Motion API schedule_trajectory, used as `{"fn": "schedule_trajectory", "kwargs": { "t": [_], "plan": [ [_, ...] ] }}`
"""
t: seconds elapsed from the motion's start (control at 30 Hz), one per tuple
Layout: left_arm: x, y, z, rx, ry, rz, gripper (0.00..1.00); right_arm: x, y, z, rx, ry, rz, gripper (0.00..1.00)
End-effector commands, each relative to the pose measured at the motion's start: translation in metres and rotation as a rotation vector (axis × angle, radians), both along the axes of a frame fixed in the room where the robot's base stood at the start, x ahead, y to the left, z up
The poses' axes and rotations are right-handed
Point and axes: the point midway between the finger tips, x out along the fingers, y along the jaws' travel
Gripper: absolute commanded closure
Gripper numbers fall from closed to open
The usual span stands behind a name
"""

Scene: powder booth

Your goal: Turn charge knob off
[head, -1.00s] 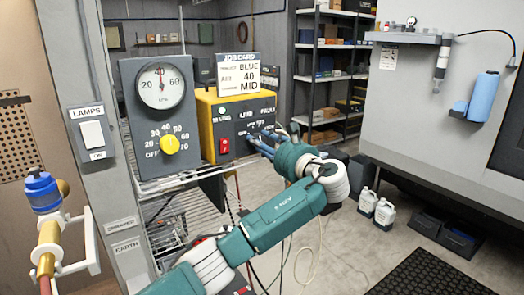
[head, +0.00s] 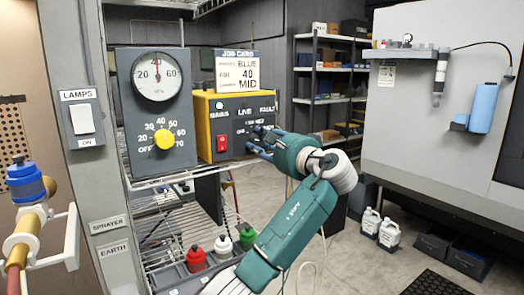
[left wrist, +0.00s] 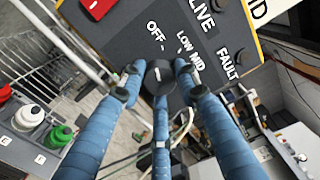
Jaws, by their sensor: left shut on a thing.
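The charge unit is a yellow box (head: 203,127) with a dark front panel, standing on a wire shelf in the head view. My left gripper (head: 262,143) is at the lower right of this panel and hides the knob there. In the left wrist view my left gripper (left wrist: 158,80) has its blue fingers closed around the dark round charge knob (left wrist: 158,72). The labels OFF, LOW and MID show beyond the knob. A small pale mark shows on the knob, but I cannot tell which label it points to. My right gripper is out of view.
Left of the box is a grey gauge panel (head: 127,115) with a yellow knob (head: 164,139). A red switch (head: 222,143) is on the box front. Red, white and green bottles (head: 221,244) stand below.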

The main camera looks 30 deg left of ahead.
Motion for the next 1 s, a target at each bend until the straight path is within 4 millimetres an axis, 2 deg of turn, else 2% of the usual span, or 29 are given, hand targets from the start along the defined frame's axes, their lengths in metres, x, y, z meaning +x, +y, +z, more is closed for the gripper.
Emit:
{"fn": "schedule_trajectory", "kwargs": {
  "t": [0.2, 0.77, 0.8, 0.9, 1.0],
  "plan": [
    [-0.0017, 0.0019, -0.0005, -0.028, -0.073, 0.007, 0.94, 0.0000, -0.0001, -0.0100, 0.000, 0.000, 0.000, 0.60],
    [-0.0020, 0.0021, -0.0021, -0.043, -0.095, 0.009, 0.94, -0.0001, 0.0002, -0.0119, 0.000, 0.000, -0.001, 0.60],
    [-0.0020, 0.0022, -0.0023, -0.044, -0.094, 0.009, 0.64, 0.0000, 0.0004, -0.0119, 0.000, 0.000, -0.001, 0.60],
    [-0.0017, 0.0019, -0.0023, -0.043, -0.094, 0.008, 0.49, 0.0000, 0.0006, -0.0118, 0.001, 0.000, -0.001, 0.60],
    [-0.0012, 0.0015, -0.0022, -0.042, -0.094, 0.006, 0.49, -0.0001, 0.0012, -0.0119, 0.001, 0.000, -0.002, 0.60]
  ]
}}
